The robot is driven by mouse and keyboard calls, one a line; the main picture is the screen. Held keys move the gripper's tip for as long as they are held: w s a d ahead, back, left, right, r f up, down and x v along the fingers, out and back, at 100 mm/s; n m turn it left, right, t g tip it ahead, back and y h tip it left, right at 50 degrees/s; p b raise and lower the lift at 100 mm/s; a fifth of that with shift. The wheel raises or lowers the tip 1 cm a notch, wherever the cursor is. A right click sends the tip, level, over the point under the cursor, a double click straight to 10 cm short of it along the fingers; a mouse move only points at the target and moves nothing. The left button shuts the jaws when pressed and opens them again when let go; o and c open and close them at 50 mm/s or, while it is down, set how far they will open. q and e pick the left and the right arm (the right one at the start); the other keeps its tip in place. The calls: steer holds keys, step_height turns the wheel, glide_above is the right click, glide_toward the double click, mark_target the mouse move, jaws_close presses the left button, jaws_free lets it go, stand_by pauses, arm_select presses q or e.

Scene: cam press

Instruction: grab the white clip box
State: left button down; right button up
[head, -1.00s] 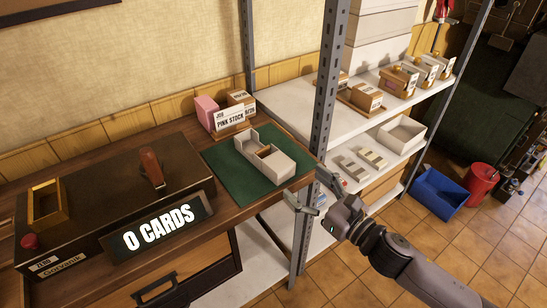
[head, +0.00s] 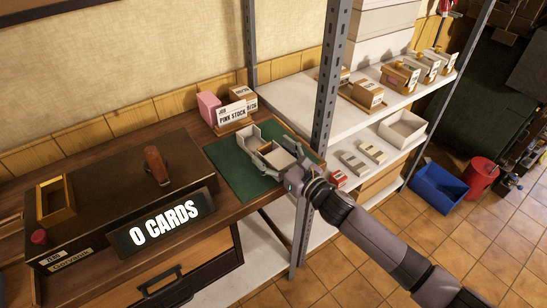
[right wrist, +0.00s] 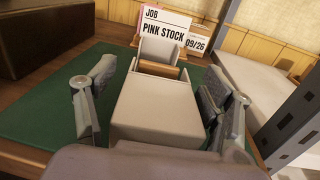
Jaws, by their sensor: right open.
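The white clip box (head: 279,159) sits on the green mat (head: 232,176) on the wooden bench. It is a pale open tray with a brown divider inside. My right gripper (head: 276,160) reaches in at the box's near right end. In the right wrist view the white clip box (right wrist: 158,108) lies between the two spread fingers of my right gripper (right wrist: 162,112). The fingers stand on either side of it, with a gap on the left; on the right I cannot tell whether there is contact. My left gripper is not in view.
A job card reading PINK STOCK (head: 232,113) stands behind the mat. The dark press with the 0 CARDS sign (head: 165,229) is on the left. A metal shelf post (head: 326,90) rises close to my right arm. Shelves with boxes are at right.

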steer(key=c, duration=1.2)
